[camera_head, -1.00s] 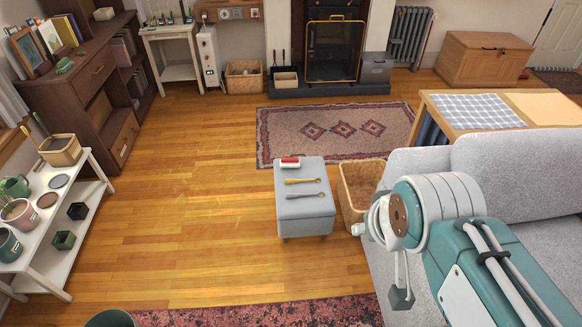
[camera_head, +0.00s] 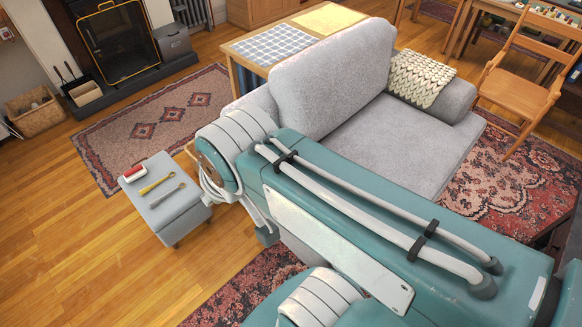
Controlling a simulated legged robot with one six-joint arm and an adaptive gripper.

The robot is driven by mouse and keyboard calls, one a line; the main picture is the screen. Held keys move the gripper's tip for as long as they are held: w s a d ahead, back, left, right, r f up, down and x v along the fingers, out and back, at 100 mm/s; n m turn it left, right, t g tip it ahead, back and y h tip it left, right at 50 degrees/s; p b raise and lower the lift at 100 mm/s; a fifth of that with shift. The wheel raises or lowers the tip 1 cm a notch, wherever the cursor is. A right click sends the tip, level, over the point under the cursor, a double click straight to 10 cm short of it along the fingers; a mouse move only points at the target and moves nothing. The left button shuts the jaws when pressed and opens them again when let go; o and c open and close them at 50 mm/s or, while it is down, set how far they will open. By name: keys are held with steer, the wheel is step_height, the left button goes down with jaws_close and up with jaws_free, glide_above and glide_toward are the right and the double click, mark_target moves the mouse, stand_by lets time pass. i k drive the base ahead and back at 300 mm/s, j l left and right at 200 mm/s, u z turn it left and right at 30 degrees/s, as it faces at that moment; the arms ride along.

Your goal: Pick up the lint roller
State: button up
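The lint roller (camera_head: 133,172), with a red grip or cover and a white part, lies at the far left corner of a grey padded ottoman (camera_head: 181,214). My teal and white arm reaches across the right and middle of the view, its rounded joint just right of the ottoman. A small dark grey block on a pale link, perhaps part of my gripper (camera_head: 267,235), shows below that joint. The rest of the gripper is hidden behind the arm, so its opening cannot be seen. Nothing touches the lint roller.
A yellow wrench-like tool (camera_head: 157,184) and a grey one (camera_head: 168,195) lie beside the roller. A grey sofa (camera_head: 335,75) stands behind my arm. A patterned rug (camera_head: 150,125) lies beyond the ottoman. Wooden floor (camera_head: 60,250) to the left is clear.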

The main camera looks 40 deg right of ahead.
mark_target(138, 172)
steer(key=i+j+u, duration=0.55)
steer(key=i, duration=0.45)
steer(key=i+j+u, duration=0.3)
steer(key=i, duration=0.25)
steer(key=i+u, duration=0.25)
steer(key=i, duration=0.25)
steer(key=i+z, duration=0.2)
steer(key=i, duration=0.25)
steer(key=i+j+z, duration=0.1)
steer(key=i+z, duration=0.15)
steer(key=i, duration=0.2)
steer(key=i+j+z, duration=0.2)
steer(key=i, duration=0.25)
steer(key=i+z, duration=0.15)
steer(key=z, duration=0.25)
steer(key=i+z, duration=0.1)
steer(key=z, duration=0.25)
steer(key=i+j+z, duration=0.1)
steer(key=z, duration=0.3)
steer(key=i+j+z, duration=0.1)
steer(key=z, duration=0.25)
steer(key=i+z, duration=0.15)
steer(key=z, duration=0.35)
steer(key=i+z, duration=0.15)
steer(key=z, duration=0.35)
steer(key=i+j+z, duration=0.1)
steer(key=z, duration=0.35)
steer(key=i+j+z, duration=0.1)
steer(key=z, duration=0.4)
